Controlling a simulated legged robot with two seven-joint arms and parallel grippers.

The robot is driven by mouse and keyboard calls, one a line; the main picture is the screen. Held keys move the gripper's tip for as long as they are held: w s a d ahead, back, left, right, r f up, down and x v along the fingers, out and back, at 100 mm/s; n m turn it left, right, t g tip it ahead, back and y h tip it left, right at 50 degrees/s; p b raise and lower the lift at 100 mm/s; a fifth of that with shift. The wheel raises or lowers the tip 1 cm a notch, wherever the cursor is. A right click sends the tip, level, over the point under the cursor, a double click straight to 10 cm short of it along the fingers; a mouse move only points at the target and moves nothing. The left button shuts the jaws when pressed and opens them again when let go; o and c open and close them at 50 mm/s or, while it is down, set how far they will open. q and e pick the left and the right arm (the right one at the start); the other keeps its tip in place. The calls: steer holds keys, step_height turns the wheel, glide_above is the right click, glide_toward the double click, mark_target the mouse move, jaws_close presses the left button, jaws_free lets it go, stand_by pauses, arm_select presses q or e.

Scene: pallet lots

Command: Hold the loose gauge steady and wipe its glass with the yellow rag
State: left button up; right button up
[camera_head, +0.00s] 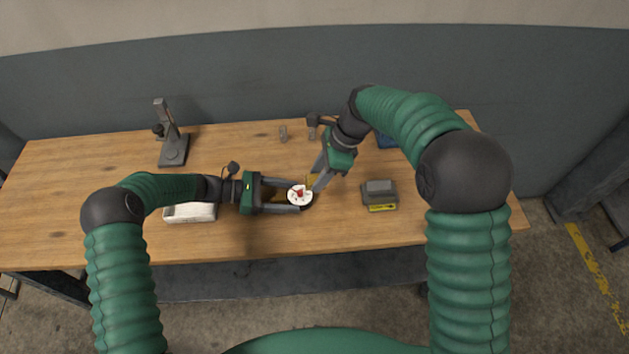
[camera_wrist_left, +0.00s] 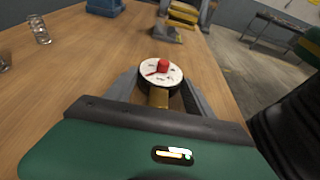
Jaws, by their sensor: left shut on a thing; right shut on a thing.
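The gauge (camera_head: 296,198) has a round white face with a red part on it and a dark rim. It sits between the fingertips of my left gripper (camera_head: 299,196), which is shut on it above the table. In the left wrist view the gauge (camera_wrist_left: 150,76) is face up, with a brass stem towards the gripper. My right gripper (camera_head: 317,183) reaches down from behind, close to the gauge, shut on the yellow rag (camera_head: 311,180). The rag is mostly hidden by the fingers in the head view.
A white tray (camera_head: 190,213) lies under my left arm. A dark stand (camera_head: 173,150) is at the back left. Small clear pieces (camera_head: 283,133) and a blue item (camera_head: 386,141) are at the back. The table's left is clear.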

arm_select(q)
steer(key=o, duration=1.7)
steer(key=v, duration=1.2)
